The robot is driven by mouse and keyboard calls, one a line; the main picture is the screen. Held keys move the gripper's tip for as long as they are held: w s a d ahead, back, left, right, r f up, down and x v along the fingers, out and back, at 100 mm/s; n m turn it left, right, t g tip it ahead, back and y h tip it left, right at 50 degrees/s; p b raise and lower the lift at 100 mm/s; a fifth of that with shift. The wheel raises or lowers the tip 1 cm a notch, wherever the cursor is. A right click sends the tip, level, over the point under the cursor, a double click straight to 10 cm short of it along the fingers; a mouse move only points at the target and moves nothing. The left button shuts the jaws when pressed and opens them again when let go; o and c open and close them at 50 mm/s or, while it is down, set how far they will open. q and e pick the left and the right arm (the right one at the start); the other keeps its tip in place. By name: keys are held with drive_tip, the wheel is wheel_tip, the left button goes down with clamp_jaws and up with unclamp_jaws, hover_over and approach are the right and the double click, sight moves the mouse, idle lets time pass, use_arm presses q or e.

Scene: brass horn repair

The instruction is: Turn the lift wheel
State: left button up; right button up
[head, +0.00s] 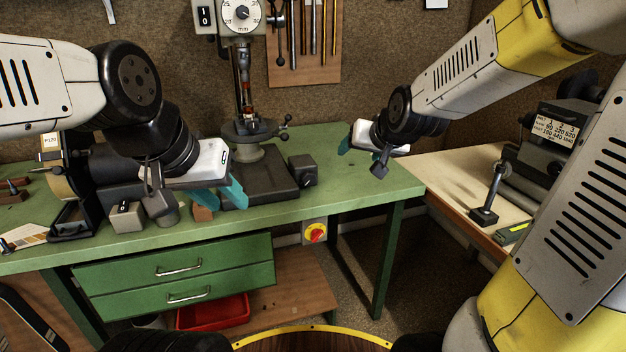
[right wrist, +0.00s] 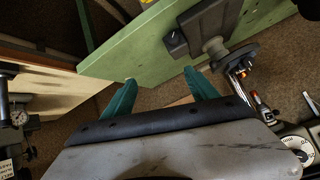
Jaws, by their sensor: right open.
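A drill press (head: 243,75) stands on the green bench. At its round table (head: 246,131) there is a small ball-ended handle (head: 285,122) on the right side. I cannot tell for certain which part is the lift wheel. My right gripper (head: 362,158) is open and empty above the bench's right end, to the right of the press and apart from it. In the right wrist view, its two teal fingers (right wrist: 159,77) stand apart, with the press's round table (right wrist: 240,58) beyond them at upper right. My left gripper (head: 222,198) hangs near the bench's front edge, its teal fingers apart, left of the press base (head: 262,184).
A dark block (head: 302,170) sits right of the press base. Small boxes and tools crowd the bench's left side. A red-yellow switch (head: 315,232) is on the bench front. A lathe-like machine (head: 550,135) stands on the wooden table at right. The green bench top (head: 335,190) is clear at front right.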

drive_tip(key=w+a+f+t, duration=0.25)
drive_tip(key=w+f, duration=0.25)
drive_tip(key=w, duration=0.5)
drive_tip(key=t, duration=0.3)
approach(310, 180)
wheel_tip(310, 180, up, 3)
drive_tip(key=w+d, duration=0.1)
drive_tip(key=d, duration=0.2)
wheel_tip(310, 180, down, 5)
drive_tip(key=a+t+y, duration=0.2)
drive_tip(key=a, duration=0.1)
drive_tip(key=shift+d+x, duration=0.2)
drive_tip(key=shift+x, duration=3.4)
drive_tip(key=c, duration=1.4)
